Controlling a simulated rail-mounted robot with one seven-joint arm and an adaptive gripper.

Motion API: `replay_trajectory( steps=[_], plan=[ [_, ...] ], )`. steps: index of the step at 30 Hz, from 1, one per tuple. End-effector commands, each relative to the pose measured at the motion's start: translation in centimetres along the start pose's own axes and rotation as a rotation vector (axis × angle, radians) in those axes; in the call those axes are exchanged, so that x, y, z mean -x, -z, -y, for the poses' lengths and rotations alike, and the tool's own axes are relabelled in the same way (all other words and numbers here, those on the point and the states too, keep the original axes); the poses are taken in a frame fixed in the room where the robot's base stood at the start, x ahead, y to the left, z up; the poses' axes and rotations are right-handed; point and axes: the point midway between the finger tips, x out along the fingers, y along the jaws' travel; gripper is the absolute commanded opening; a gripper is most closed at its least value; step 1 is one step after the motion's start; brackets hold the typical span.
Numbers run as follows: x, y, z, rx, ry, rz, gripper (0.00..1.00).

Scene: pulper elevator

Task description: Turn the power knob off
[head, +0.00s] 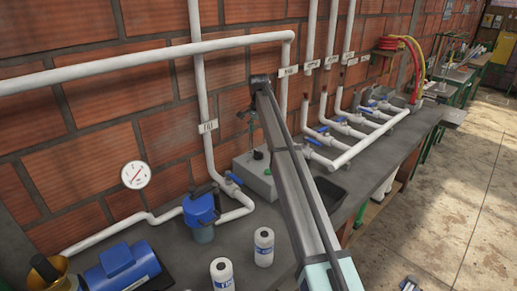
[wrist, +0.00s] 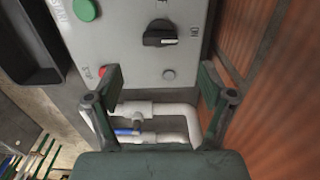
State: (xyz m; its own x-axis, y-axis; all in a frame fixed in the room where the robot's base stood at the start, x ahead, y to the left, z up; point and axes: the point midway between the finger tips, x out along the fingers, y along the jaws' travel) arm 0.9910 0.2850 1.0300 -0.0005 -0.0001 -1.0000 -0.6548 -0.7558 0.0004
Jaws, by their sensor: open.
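The black power knob (wrist: 159,34) is on the face of a grey control box (wrist: 130,55) in the wrist view. My gripper (wrist: 162,85) is open, with one dark green finger on each side of the picture. The knob appears beyond the fingertips, between them and a little right of the middle; nothing is held. In the head view the control box (head: 256,178) stands on the counter, partly behind my arm, and my gripper (head: 248,122) is above it, small and partly hidden.
A green button (wrist: 85,10) and a red button (wrist: 102,71) are on the same box face. White pipes with a blue-handled valve (wrist: 128,131) run close by. The brick wall (wrist: 255,70) is close on the right. A blue pump (head: 201,208) and white bottles (head: 263,246) stand on the counter.

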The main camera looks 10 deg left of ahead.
Motion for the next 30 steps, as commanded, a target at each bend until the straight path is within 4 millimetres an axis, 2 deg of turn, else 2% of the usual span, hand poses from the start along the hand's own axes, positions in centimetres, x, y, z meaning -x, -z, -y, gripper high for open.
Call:
replay_trajectory(
  steps=[6, 12, 18, 27, 29, 30],
  plan=[
    [-4.2, 0.0, -0.1, 0.001, -0.002, 0.001, 0.81],
    [-7.0, 0.0, -0.1, 0.001, -0.001, 0.0, 0.81],
    [-8.2, 0.0, 0.0, 0.001, 0.0, 0.0, 0.81],
    [-8.4, 0.0, 0.0, 0.001, 0.0, 0.0, 0.81],
    [-8.4, 0.0, 0.0, 0.001, 0.0, 0.0, 0.6],
    [-8.4, 0.0, 0.0, 0.001, 0.0, 0.0, 0.46]
  ],
)
